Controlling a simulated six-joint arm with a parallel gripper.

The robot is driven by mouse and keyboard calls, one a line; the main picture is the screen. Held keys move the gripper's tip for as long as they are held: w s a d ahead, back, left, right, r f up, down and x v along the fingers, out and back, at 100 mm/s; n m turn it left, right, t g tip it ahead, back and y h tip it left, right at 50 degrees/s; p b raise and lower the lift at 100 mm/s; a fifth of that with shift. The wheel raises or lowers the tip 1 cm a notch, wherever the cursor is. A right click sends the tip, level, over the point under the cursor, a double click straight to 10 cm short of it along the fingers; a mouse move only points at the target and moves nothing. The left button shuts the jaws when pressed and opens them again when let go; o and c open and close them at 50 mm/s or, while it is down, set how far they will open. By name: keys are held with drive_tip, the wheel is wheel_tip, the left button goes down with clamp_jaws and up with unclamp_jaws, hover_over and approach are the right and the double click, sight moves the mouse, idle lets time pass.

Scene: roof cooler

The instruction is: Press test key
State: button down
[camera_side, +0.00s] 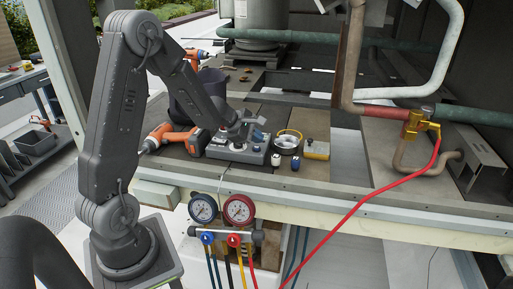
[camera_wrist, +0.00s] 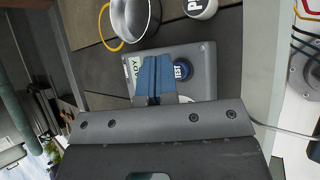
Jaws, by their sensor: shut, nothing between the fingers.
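The grey test box (camera_side: 232,154) lies on the deck in front of my arm. It also shows in the wrist view (camera_wrist: 205,58), with a round dark-blue key marked TEST (camera_wrist: 183,70) and a pale green label (camera_wrist: 134,68) ending in "DY". My gripper (camera_wrist: 156,62) is shut and empty, its blue fingers lying between the label and the key. The fingertips appear just left of the key in the wrist view. In the side view my gripper (camera_side: 252,134) is over the box; whether it touches the box cannot be told.
An orange drill (camera_side: 172,139) lies left of the box. A metal cup with a yellow handle (camera_side: 287,143), a yellow bottle (camera_side: 316,150) and small capped vials (camera_side: 295,163) stand right. A gauge manifold (camera_side: 222,235) hangs at the front edge. A red hose (camera_side: 365,202) crosses the right side.

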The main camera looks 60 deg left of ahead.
sight(256, 148)
drive_tip(key=shift+f, duration=0.4)
drive_tip(key=shift+f, duration=0.45)
idle(0.7)
idle(0.4)
drive_tip(key=shift+r, duration=0.85)
drive_tip(key=shift+r, duration=2.55)
